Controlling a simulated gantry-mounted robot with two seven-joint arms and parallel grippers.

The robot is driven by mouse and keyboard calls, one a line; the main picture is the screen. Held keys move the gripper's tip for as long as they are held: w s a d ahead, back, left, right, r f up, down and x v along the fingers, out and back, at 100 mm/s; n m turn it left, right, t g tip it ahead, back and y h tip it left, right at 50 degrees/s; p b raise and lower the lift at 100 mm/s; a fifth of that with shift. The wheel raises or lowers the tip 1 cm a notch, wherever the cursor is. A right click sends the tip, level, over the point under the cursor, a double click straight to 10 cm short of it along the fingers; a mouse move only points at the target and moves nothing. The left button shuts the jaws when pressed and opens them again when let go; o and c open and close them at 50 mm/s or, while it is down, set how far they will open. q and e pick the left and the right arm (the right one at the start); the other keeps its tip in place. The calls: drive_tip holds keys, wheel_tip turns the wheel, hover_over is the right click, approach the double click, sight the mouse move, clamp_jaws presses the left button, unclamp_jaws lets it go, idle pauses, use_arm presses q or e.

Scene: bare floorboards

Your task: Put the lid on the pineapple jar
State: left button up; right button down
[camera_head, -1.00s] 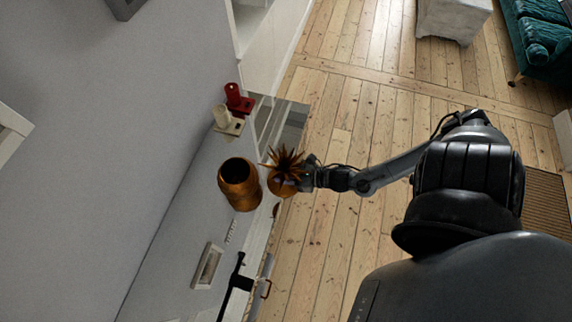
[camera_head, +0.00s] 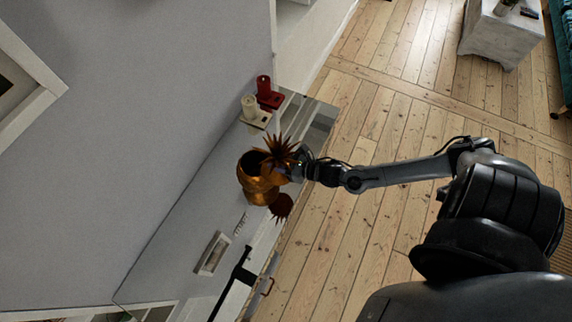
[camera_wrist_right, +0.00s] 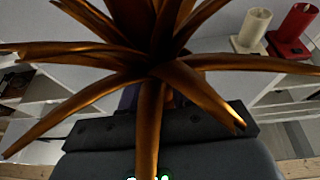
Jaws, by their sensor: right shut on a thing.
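The pineapple jar (camera_head: 257,190) is an amber-brown vessel standing upright on the narrow grey top, its dark mouth partly visible. My right gripper (camera_head: 298,170) is shut on the lid (camera_head: 279,153), which has a crown of spiky brown leaves. The lid is at the right side of the jar's mouth and overlaps it in the head view. I cannot tell whether they touch. In the right wrist view the lid's leaves (camera_wrist_right: 150,70) fill the middle and hide the fingertips; the jar cannot be made out there. My left gripper is not in view.
A cream candle (camera_head: 250,107) and a red candle (camera_head: 264,87) on holders stand beyond the jar. A small picture frame (camera_head: 211,253) and a black bar-like object (camera_head: 234,281) lie nearer. A wall borders the grey top (camera_head: 185,245) on the left. Bare floorboards lie right.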

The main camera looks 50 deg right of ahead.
drive_tip(key=w, duration=0.1)
drive_tip(key=w+b, duration=0.1)
drive_tip(key=w, duration=0.2)
drive_tip(key=shift+w+a+f, duration=0.1)
drive_tip(key=shift+w+a, duration=0.1)
drive_tip(key=shift+a, duration=0.15)
drive_tip(key=b+x, duration=0.4)
drive_tip(key=x, duration=0.1)
drive_tip(key=shift+w, duration=0.35)
idle(0.3)
idle(0.7)
drive_tip(key=shift+f+b, duration=0.4)
idle(0.6)
idle(0.3)
